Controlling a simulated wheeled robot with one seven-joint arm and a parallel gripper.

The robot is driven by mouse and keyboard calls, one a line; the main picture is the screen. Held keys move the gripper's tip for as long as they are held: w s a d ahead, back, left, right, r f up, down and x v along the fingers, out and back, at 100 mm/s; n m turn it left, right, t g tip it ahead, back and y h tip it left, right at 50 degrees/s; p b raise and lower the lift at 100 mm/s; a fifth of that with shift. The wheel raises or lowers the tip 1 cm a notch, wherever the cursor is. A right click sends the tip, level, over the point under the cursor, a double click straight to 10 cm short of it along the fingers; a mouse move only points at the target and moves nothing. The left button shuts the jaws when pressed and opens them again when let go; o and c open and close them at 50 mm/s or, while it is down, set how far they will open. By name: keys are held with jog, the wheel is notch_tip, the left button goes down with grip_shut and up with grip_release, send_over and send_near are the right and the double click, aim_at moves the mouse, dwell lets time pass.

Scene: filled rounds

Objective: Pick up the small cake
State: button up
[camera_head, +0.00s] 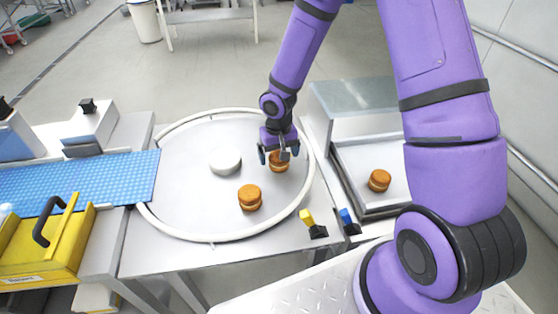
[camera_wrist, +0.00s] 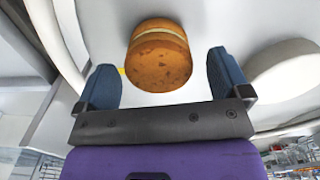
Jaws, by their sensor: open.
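A small round cake (camera_head: 279,162) with a pale filling line sits on the right part of the white turntable (camera_head: 180,205). My gripper (camera_head: 277,152) is over this cake, its jaws open, partly hiding it. In the wrist view the cake (camera_wrist: 158,58) lies ahead of and between the two blue fingertips (camera_wrist: 160,80), with a gap on each side. A second small cake (camera_head: 250,197) stands nearer the front of the turntable. A third cake (camera_head: 379,181) lies in the metal tray (camera_head: 362,212) at the right.
A white round hub (camera_head: 225,160) rises at the turntable's middle. A raised rail (camera_head: 160,228) rings the turntable. A blue conveyor belt (camera_head: 80,182) and a yellow box (camera_head: 45,250) are at the left. Yellow and blue switches (camera_head: 313,225) stand at the front right edge.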

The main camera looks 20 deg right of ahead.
jog(key=shift+f, duration=0.6)
jog(key=c, duration=0.8)
jog(key=shift+o, duration=0.3)
jog(key=shift+r, duration=0.1)
